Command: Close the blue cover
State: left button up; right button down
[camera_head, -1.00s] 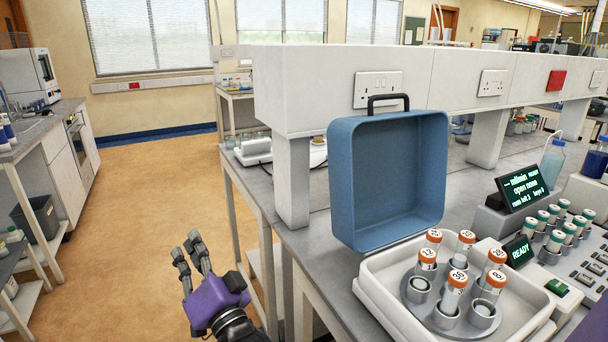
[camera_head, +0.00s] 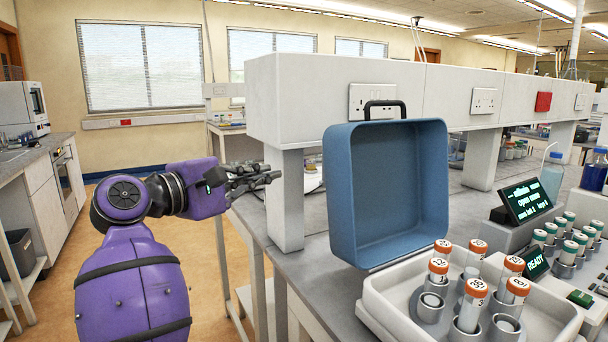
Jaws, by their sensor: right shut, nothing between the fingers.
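The blue cover (camera_head: 392,190) stands open and upright at the back edge of the white centrifuge-like tray device (camera_head: 375,298), its hollow side facing forward. A black handle (camera_head: 385,104) sits on its top edge. The tray below it holds several orange-capped numbered tubes (camera_head: 437,270) in grey holders. My right gripper (camera_head: 272,177) is shut and empty, left of the cover, with its fingers pointing right in front of the white shelf pillar. It is apart from the cover. My left gripper does not show.
A white shelf unit with sockets (camera_head: 365,100) rises behind the cover. A small display (camera_head: 526,201) and green-capped tubes (camera_head: 567,250) stand to the right. The floor (camera_head: 258,233) at left is clear; a side counter (camera_head: 35,155) lies beyond.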

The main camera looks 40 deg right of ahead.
jog(key=s+p+x, duration=0.1)
jog(key=p+x, duration=0.1)
jog(key=x, duration=0.8)
jog(key=s, duration=0.3)
jog(key=shift+s+a+m+p, duration=0.2)
jog(key=shift+m+p, duration=0.15)
jog(key=shift+m, duration=0.05)
